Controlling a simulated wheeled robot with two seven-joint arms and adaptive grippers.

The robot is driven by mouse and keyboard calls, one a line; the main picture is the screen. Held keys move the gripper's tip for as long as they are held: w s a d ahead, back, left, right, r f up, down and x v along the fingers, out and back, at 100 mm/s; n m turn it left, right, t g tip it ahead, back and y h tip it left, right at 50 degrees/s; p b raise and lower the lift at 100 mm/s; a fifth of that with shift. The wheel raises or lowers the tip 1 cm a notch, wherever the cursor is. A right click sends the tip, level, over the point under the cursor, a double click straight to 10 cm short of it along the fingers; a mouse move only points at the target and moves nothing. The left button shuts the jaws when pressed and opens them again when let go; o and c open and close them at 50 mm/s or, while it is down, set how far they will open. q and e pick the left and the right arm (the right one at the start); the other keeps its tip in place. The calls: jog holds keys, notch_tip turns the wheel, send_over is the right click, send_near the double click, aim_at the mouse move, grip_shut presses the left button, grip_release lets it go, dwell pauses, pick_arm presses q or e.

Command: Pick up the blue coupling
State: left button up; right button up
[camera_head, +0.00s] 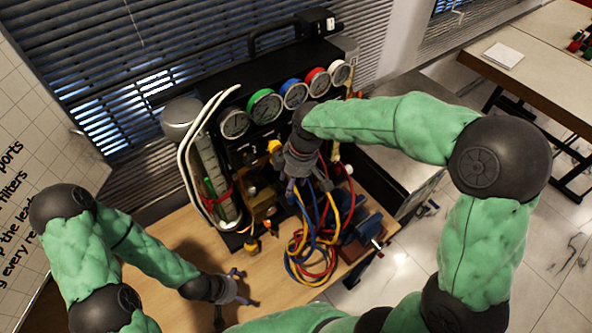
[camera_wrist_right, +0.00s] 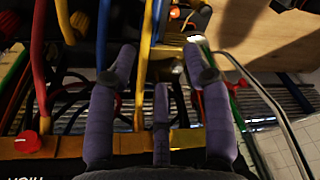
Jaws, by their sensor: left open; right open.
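I cannot clearly make out the blue coupling in either view. Blue hose (camera_head: 304,204) hangs from the gauge rig in the head view, among yellow and red hoses. My right gripper (camera_head: 306,188) is over the front of the rig, at the top of the hanging hoses. In the right wrist view its purple fingers (camera_wrist_right: 160,68) are spread apart, with a yellow hose and a blue hose (camera_wrist_right: 103,30) passing near them. I see nothing gripped, though the hoses overlap the fingers. My left gripper (camera_head: 242,287) is open and empty above the wooden bench, left of the hose bundle.
Several round gauges (camera_head: 264,106) line the top of the rig. A tube with a white frame (camera_head: 207,170) stands at its left. A blue vise (camera_head: 362,232) sits at the bench's right edge. The wooden bench (camera_head: 190,245) is clear at the front left.

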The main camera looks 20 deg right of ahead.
aim_at(291, 197)
jog(key=shift+w+d+r+n, duration=0.2)
jog(key=shift+d+r+n, duration=0.15)
jog(key=shift+r, duration=0.3)
jog(key=f, duration=1)
jog(key=shift+w+a+f+b, duration=0.15)
jog(key=shift+w+a+b, duration=0.1)
jog(key=shift+a+b, duration=0.15)
grip_shut()
